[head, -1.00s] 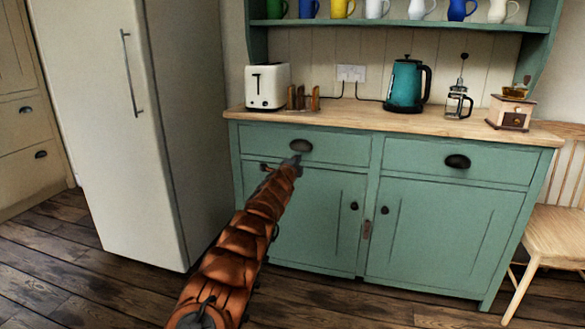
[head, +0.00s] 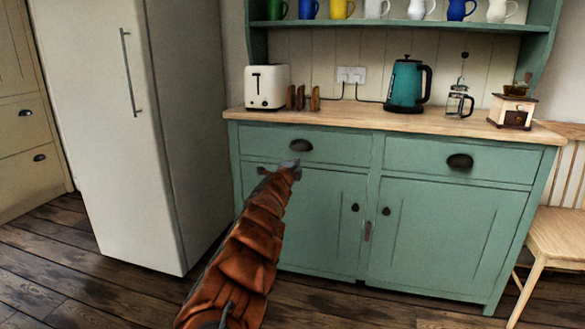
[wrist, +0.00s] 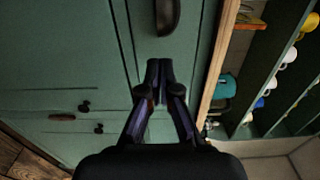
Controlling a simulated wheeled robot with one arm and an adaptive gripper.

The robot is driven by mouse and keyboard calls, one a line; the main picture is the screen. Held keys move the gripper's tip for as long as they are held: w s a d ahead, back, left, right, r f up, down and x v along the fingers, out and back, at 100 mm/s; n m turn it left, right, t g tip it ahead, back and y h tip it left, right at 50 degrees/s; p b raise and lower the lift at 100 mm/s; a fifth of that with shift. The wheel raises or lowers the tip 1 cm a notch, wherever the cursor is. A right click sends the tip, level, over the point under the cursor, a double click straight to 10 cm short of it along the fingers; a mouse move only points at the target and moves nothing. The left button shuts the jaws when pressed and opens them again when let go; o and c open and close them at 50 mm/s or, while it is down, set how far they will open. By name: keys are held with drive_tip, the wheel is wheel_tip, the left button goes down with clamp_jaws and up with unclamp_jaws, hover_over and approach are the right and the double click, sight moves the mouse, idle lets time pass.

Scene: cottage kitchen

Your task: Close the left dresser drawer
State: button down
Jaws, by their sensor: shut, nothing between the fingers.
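The green dresser (head: 375,180) has two drawers side by side above two doors. The left drawer (head: 345,149) has a dark cup handle (head: 301,146), and its front looks about level with the dresser face. My gripper (head: 291,165) is just below that handle, near the drawer's lower edge. In the wrist view, my gripper's fingers (wrist: 159,68) are together and empty, pointing at the green front beside the dark handle (wrist: 167,16). I cannot tell whether the fingertips touch the drawer. The right drawer (head: 420,158) also looks flush.
A tall pale fridge (head: 110,120) stands left of the dresser. A wooden chair (head: 558,235) stands at the right. The worktop holds a toaster (head: 266,88), a teal kettle (head: 405,85), a cafetiere (head: 459,102) and a coffee grinder (head: 511,111).

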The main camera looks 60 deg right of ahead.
drive_tip(key=shift+b+v, duration=0.55)
drive_tip(key=shift+v, duration=0.4)
drive_tip(key=shift+w+a+r, duration=0.1)
drive_tip(key=shift+r, duration=0.15)
